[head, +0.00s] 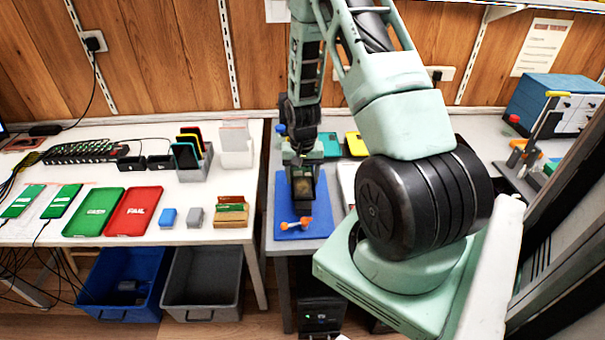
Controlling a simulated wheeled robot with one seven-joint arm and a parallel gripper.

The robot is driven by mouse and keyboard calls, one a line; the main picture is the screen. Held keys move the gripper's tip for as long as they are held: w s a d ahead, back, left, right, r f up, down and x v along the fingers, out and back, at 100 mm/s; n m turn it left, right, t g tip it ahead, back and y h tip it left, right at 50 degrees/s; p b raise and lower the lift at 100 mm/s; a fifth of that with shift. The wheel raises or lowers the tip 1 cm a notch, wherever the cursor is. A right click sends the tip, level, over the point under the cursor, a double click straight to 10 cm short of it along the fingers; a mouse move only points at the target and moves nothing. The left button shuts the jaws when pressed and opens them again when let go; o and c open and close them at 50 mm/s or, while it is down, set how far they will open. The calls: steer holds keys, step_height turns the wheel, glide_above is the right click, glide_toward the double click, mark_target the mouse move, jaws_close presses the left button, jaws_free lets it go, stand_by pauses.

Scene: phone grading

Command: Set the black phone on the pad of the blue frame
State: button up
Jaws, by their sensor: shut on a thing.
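My gripper (303,168) points down over the blue frame (318,222), a flat blue plate on the right-hand table. The gripper is shut on a dark thing, which I take to be the black phone (303,192); it is small and partly hidden by the fingers. It hangs over the middle of the plate, and I cannot tell whether it touches it. An orange clamp-like part (297,223) is at the plate's front. The pad itself is not clearly visible.
On the left table stand a grey rack (192,165) of coloured cases, a green tray (94,211), a red FAIL tray (134,211) and small boxes. A teal item (328,144) and a yellow item (356,143) lie behind the frame.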

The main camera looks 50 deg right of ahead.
mark_target(303, 181)
steer(key=shift+f+b, duration=1.6)
steer(key=shift+f, duration=0.75)
steer(key=shift+f, duration=0.35)
stand_by(0.5)
steer(key=o, duration=1.4)
steer(key=shift+r+p, duration=0.4)
steer(key=shift+r, duration=0.25)
steer(key=shift+r+p, duration=2.7)
steer(key=shift+r, duration=0.8)
